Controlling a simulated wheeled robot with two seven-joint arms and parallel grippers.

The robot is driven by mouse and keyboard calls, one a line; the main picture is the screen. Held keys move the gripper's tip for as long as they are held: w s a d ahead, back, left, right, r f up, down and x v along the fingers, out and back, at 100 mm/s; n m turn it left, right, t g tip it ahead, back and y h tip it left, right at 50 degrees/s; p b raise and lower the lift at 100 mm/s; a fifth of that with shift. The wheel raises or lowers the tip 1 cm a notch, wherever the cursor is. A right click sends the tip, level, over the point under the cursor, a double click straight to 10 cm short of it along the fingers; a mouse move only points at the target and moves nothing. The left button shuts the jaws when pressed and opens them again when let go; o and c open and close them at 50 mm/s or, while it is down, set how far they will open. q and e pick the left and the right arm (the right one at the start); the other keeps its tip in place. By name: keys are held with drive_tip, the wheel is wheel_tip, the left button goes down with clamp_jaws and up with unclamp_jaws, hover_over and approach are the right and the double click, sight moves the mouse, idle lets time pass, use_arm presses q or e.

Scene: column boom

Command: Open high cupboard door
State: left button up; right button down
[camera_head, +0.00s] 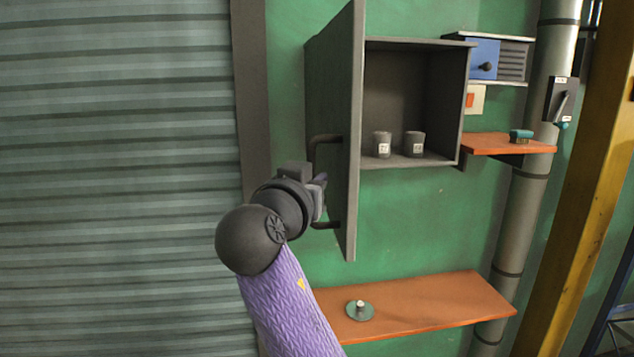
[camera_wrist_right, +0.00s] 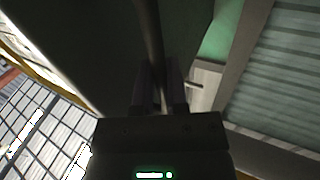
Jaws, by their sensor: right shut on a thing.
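The high cupboard (camera_head: 415,100) is a grey box on the green wall, and its inside shows. Its door (camera_head: 350,130) stands wide open, swung out to the left and seen nearly edge-on. The door's dark bar handle (camera_head: 323,139) is on its left face. My right gripper (camera_head: 320,195) is at this handle, shut on it. In the right wrist view the handle bar (camera_wrist_right: 150,40) runs between the two fingers (camera_wrist_right: 160,88). The fingertips are partly hidden in the head view. My left gripper is not in view.
Two dark cups (camera_head: 382,145) stand inside the cupboard. An orange shelf (camera_head: 440,305) with a small green round object (camera_head: 360,310) is below. A smaller orange shelf (camera_head: 480,144), a blue-fronted box (camera_head: 484,58) and a grey pipe (camera_head: 520,210) are right. A slatted shutter (camera_head: 115,180) fills the left.

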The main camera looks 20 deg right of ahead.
drive_tip(key=shift+r, duration=0.1)
drive_tip(key=c, duration=0.7)
unclamp_jaws()
drive_tip(key=shift+w+d, duration=0.1)
drive_tip(key=shift+w, duration=0.05)
drive_tip(key=b+v, duration=0.4)
drive_tip(key=v, duration=0.6)
